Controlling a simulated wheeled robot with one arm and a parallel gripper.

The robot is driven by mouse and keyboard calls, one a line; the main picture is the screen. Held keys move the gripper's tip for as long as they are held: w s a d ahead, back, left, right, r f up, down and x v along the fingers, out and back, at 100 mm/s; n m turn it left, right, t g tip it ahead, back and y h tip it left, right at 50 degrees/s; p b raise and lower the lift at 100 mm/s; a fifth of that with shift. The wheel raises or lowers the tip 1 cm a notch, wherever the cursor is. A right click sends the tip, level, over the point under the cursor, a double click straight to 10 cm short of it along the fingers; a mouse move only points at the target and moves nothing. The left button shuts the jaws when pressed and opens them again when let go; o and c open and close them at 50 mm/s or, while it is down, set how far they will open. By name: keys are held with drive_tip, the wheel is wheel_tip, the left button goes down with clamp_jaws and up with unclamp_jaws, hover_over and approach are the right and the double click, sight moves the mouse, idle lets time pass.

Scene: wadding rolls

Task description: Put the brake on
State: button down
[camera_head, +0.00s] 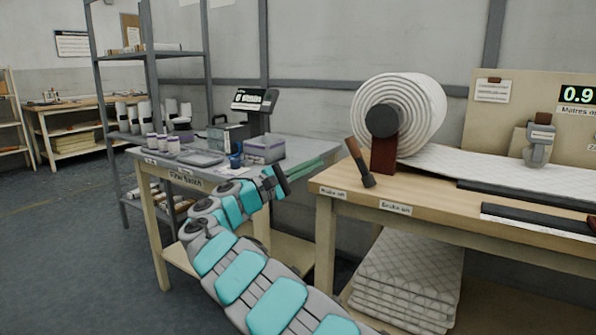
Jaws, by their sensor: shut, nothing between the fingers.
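The brake lever (360,162) stands at the left end of the wooden bench. It has a brown handle and dark foot, and leans to the left. Two small labels are on the bench's front edge: a left label (333,192) and a right label (395,207); both seem to begin with "Brake", but the wording is too small to be sure. My gripper (318,164) is left of the lever, apart from it, with its slim greenish fingers seemingly pointing right toward the handle. It is shut and empty.
A large white wadding roll (425,110) sits behind the lever on a brown stand (384,155), its sheet running right along the wooden bench (440,197). A grey table (215,172) with boxes and a display stands at left. Folded quilted pads (405,275) lie below.

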sight(359, 160)
drive_tip(key=x, duration=0.4)
drive_tip(key=shift+s+r, duration=0.25)
drive_tip(key=shift+s, duration=0.15)
drive_tip(key=shift+s+d+r, duration=0.25)
drive_tip(key=shift+d+r, duration=0.05)
drive_tip(key=shift+d, duration=0.3)
drive_tip(key=shift+s+d+r, duration=0.25)
drive_tip(key=shift+d+r, duration=0.05)
drive_tip(key=shift+d, duration=0.3)
